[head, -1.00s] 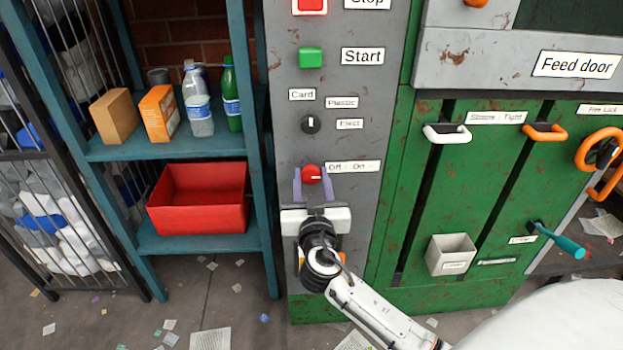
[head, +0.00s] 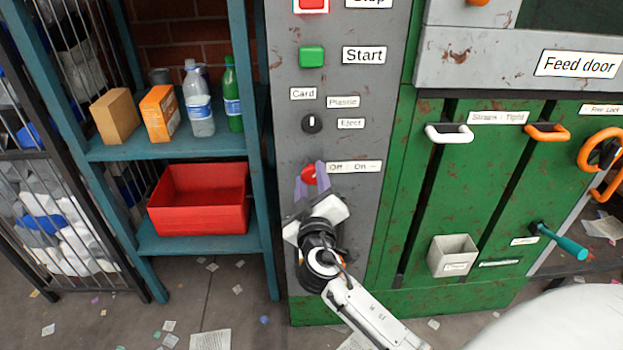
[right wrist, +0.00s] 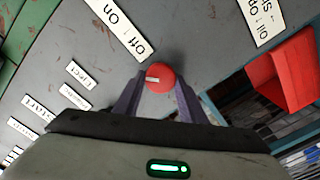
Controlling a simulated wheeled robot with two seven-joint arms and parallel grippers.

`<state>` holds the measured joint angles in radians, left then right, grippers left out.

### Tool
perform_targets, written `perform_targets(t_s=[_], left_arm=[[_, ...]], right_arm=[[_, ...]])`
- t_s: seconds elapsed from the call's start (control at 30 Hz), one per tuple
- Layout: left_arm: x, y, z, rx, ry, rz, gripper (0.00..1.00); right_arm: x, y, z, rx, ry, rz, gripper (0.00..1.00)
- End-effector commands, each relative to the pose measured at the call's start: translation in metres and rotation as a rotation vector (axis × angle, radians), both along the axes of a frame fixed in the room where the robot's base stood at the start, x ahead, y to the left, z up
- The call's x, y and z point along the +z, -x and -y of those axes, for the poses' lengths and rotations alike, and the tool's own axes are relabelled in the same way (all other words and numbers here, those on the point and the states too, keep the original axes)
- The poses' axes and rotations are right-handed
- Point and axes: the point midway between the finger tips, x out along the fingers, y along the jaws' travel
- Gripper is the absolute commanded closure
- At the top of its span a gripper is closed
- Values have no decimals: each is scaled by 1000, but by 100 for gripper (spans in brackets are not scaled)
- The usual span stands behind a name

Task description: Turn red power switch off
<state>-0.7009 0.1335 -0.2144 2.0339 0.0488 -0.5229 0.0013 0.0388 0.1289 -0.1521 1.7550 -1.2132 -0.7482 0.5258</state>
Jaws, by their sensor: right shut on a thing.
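The red power switch (head: 309,174) is a round knob low on the grey panel (head: 290,110), just left of the "Off - On" label (head: 354,167). In the right wrist view the knob (right wrist: 160,77) sits between the two purple fingers, with a pale mark on its face. My right gripper (head: 311,180) is shut on the knob, and its wrist is tilted in the head view. The right wrist view also shows the gripper's fingers (right wrist: 158,90) on either side of the knob. My left gripper is not in view.
Above the switch are a black selector knob (head: 312,123), a green Start button (head: 312,56) and a red button (head: 311,4). A shelf with a red bin (head: 200,220) stands left. The green machine (head: 410,200) with handles stands right.

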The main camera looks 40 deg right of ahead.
Motion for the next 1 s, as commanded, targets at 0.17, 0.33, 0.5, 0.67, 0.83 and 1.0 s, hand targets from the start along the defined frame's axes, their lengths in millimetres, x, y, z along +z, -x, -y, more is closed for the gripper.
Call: perform_targets(t_s=[0.17,0.33,0.5,0.67,0.83,1.0], left_arm=[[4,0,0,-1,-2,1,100],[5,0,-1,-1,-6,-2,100],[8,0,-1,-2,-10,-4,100],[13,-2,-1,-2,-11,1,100],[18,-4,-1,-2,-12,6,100],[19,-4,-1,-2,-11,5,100]], right_arm=[[0,0,-1,0,145,-89,85],[0,0,-1,0,283,-175,85],[0,-1,-1,0,416,-255,85],[-1,-1,-1,0,524,-322,85],[-2,-1,-2,0,615,-377,85],[-3,-1,-2,1,674,-414,85]])
